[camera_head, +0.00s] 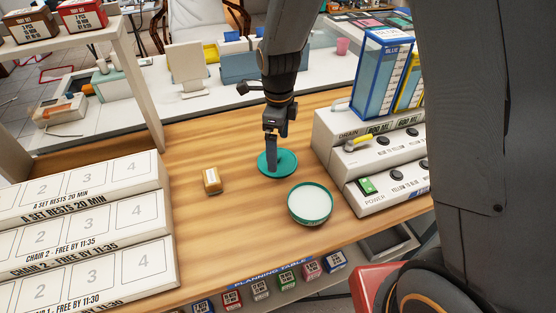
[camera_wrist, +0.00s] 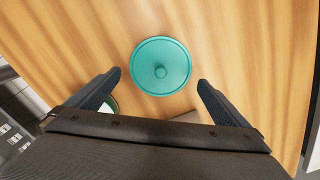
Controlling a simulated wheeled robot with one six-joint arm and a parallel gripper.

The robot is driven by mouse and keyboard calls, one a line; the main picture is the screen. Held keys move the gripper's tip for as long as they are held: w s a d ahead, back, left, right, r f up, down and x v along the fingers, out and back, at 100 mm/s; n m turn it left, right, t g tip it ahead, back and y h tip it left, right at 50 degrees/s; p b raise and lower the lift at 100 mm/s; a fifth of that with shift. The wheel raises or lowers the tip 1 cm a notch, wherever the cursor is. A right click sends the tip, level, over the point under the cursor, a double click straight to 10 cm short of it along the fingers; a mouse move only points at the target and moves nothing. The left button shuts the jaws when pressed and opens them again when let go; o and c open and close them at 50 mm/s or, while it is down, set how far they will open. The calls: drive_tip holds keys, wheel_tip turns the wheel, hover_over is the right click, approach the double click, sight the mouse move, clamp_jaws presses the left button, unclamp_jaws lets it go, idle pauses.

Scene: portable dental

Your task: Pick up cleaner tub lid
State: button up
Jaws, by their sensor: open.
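The cleaner tub lid (camera_head: 287,165) is a round teal disc lying on the wooden table. In the wrist view the lid (camera_wrist: 161,66) shows a small raised knob at its centre and lies ahead of the fingertips, between their lines. My gripper (camera_head: 270,162) is above the lid in the head view and partly covers it. In the wrist view my gripper (camera_wrist: 159,82) has its two fingers wide apart with nothing between them. The open cleaner tub (camera_head: 310,203), teal-rimmed with a white inside, stands just right and in front of the lid. Its edge is partly hidden behind the left finger in the wrist view.
A small tan-topped box (camera_head: 212,181) stands left of the lid. A white control unit (camera_head: 370,150) with knobs and blue and yellow containers stands at right. White numbered racks (camera_head: 80,235) fill the left. Bare wood (camera_head: 250,225) lies in front.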

sight(279, 156)
drive_tip(key=shift+f+p, duration=0.5)
drive_tip(key=shift+f, duration=1.6)
drive_tip(key=c, duration=0.7)
drive_tip(key=shift+r, duration=0.1)
